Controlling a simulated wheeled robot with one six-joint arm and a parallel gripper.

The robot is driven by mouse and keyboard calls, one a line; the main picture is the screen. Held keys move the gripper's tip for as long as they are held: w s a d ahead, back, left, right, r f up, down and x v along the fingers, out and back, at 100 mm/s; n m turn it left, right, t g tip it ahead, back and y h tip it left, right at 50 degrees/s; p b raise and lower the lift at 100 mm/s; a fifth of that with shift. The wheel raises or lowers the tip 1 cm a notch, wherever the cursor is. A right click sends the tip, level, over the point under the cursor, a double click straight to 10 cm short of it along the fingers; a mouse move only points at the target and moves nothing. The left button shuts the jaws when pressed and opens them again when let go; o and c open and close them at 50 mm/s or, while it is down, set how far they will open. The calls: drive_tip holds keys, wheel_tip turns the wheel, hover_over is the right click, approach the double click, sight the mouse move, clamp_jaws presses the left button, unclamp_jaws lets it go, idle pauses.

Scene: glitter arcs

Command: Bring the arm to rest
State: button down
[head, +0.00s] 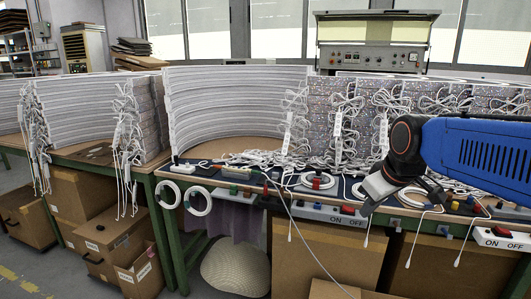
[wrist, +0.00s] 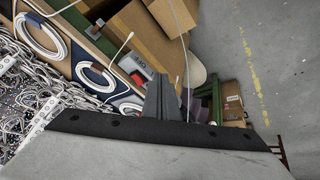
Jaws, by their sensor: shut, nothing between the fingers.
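My arm (head: 478,150), blue with a black and orange wrist joint, reaches in from the right side of the head view. My gripper (head: 370,202) is grey and hangs in front of the workbench's front edge, pointing down and to the left. In the wrist view my gripper (wrist: 170,100) shows as two grey fingers close together, shut with nothing between them. It appears apart from the bench and the cables.
The workbench (head: 210,179) holds stacked curved light panels (head: 235,110), tangled white cables and switch strips (head: 325,213). Cardboard boxes (head: 320,255) stand underneath. Loose cables hang over the front edge near my gripper. Open floor (wrist: 285,50) shows in the wrist view.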

drive_tip(key=s+d+f+m, duration=0.1)
drive_tip(key=s+f+m, duration=0.1)
drive_tip(key=s+f, duration=0.4)
drive_tip(key=s+d+f+m+g, duration=0.1)
drive_tip(key=s+f+m, duration=0.2)
drive_tip(key=s, duration=1)
wheel_tip(320, 180, down, 3)
drive_tip(key=shift+d+m+h, duration=0.3)
drive_tip(key=shift+d+h, duration=0.1)
drive_tip(key=c, duration=2.5)
unclamp_jaws()
drive_tip(key=shift+s, duration=0.1)
